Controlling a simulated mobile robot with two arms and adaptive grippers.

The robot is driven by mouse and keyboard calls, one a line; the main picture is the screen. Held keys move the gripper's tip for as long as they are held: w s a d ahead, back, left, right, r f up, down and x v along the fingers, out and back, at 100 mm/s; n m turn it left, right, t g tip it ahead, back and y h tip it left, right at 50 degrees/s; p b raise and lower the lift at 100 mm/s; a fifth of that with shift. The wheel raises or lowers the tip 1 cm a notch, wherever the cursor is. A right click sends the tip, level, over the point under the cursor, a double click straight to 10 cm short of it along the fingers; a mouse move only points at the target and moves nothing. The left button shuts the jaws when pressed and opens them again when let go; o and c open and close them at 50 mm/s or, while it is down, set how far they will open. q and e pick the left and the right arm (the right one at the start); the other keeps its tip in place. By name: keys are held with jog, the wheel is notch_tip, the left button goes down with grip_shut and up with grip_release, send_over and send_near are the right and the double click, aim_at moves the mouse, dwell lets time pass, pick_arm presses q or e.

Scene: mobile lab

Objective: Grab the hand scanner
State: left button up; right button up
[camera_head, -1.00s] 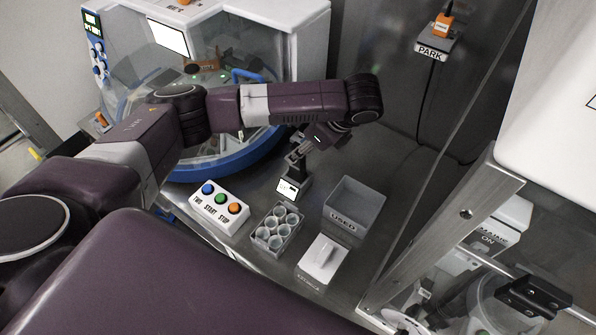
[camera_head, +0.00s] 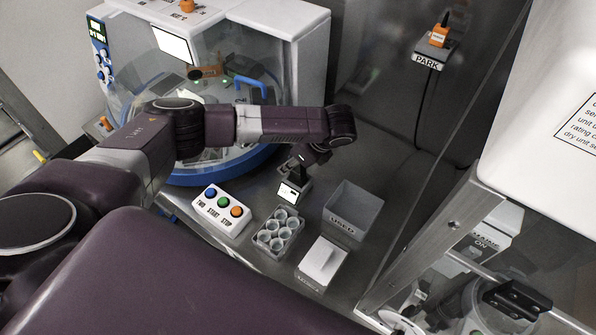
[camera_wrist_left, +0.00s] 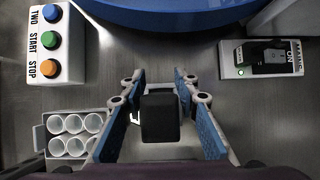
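A small dark upright device with a white label (camera_head: 288,192), which looks like the hand scanner, stands on the grey bench between the button box and the grey bin. In the left wrist view its dark block-shaped top (camera_wrist_left: 160,117) sits between the blue-padded fingers. My left gripper (camera_head: 301,165) reaches down over it from above, partly hiding it. Its fingers are spread on both sides of the block, with visible gaps. Whether its lower part is inside the finger span cannot be told. My right gripper is not in view.
A button box (camera_head: 223,209), a rack of several cups (camera_head: 278,232), a bin marked USED (camera_head: 352,211) and a white lidded box (camera_head: 321,263) stand close by. A blue-rimmed machine (camera_head: 225,172) is behind. A MAINS switch (camera_wrist_left: 268,57) shows in the wrist view.

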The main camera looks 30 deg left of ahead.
pick_arm(q)
grip_shut()
jog(key=shift+r, duration=0.1)
